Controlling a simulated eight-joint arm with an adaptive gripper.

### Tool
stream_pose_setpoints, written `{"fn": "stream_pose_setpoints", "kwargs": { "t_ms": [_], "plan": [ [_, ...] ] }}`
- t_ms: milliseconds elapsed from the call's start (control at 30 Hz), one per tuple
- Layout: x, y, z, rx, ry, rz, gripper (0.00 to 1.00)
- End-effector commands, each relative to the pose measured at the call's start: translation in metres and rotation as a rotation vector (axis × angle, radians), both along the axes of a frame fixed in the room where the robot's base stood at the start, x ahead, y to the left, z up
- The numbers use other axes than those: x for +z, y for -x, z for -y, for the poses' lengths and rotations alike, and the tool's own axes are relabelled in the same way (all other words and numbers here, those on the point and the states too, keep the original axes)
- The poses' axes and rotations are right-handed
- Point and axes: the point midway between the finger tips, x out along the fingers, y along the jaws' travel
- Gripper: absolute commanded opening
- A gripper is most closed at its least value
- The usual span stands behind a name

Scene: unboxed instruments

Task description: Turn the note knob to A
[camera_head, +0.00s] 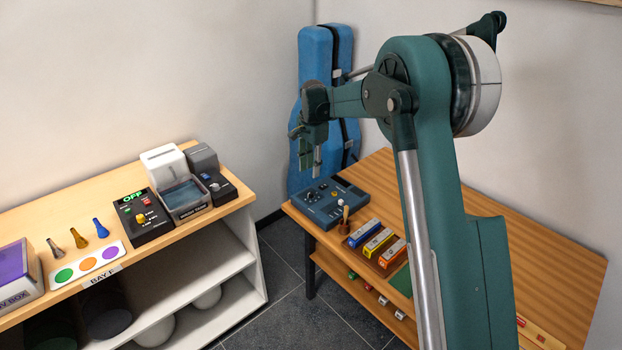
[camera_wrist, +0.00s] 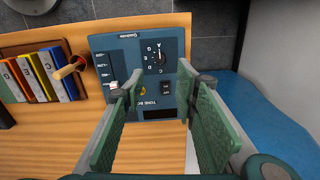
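The blue tone box (camera_head: 345,196) lies on the wooden table, below my gripper. In the wrist view its panel (camera_wrist: 108,44) has a dark dial with letters around a small note knob (camera_wrist: 159,58). The dial's A is at the top in that view; the knob's exact setting is too small to tell.
A wooden-handled item (camera_wrist: 70,68) and a rack of coloured lettered blocks (camera_wrist: 42,75) stand beside the box. A blue instrument case (camera_head: 312,75) stands behind the table. A separate shelf (camera_head: 222,215) with other devices is at left.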

Motion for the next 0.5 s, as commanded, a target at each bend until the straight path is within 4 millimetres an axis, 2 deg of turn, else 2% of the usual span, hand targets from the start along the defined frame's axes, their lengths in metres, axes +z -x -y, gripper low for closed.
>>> {"fn": "stream_pose_setpoints", "kwargs": {
  "t_ms": [167,500],
  "plan": [
    [-0.003,-0.002,0.0,0.116,0.002,-0.001,0.3],
    [-0.024,-0.005,0.001,0.516,0.002,-0.002,0.3]
  ]
}}
